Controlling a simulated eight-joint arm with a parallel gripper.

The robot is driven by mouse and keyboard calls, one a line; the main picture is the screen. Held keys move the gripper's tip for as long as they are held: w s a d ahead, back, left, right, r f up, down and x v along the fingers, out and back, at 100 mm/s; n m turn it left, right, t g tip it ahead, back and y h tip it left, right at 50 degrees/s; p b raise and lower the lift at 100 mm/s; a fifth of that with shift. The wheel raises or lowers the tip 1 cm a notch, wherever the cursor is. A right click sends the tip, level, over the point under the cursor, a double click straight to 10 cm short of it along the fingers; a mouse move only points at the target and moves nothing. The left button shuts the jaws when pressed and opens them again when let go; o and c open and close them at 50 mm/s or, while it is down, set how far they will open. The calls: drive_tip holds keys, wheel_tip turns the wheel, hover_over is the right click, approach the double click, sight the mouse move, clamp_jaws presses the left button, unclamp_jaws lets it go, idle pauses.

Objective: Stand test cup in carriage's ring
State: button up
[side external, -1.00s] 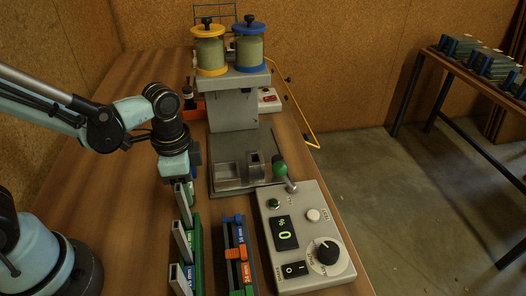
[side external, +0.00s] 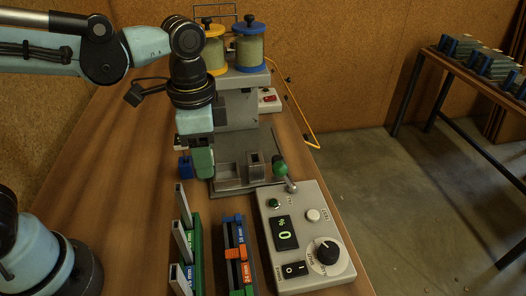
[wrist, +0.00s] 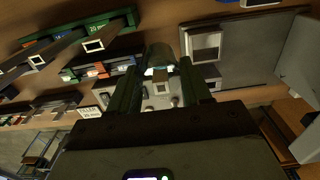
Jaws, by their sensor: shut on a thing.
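My gripper (side external: 200,160) is raised over the table, just left of the grey machine's base. In the wrist view its two green fingers (wrist: 160,90) are shut on a small, clear, dome-like piece that looks like the test cup (wrist: 159,56). In the side view the cup is hidden or too small to make out. The machine's base plate (side external: 222,188) carries a grey open-topped box (side external: 229,173) and a smaller upright holder (side external: 254,164), both to the right of my gripper. A square grey opening (wrist: 205,45) shows right of the fingers in the wrist view. I cannot make out the carriage's ring.
The machine's column (side external: 238,110) bears jars with yellow (side external: 213,70) and blue (side external: 250,68) lids. Racks with upright pieces (side external: 184,245) and a gauge rack (side external: 236,255) lie in front. The table's left is clear.

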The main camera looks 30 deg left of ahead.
sight(250, 168)
drive_tip(key=d, duration=0.5)
drive_tip(key=w+a+f, duration=0.4)
drive_tip(key=w+a, duration=0.1)
drive_tip(key=w+a+f, duration=0.2)
drive_tip(key=w+a, duration=0.1)
drive_tip(key=shift+w+a, duration=0.15)
drive_tip(key=shift+w, duration=0.1)
drive_tip(key=shift+f, duration=1.95)
drive_tip(key=shift+f, duration=0.1)
drive_tip(key=o, duration=1.1)
drive_tip(key=shift+f, duration=0.1)
drive_tip(key=shift+s, duration=0.1)
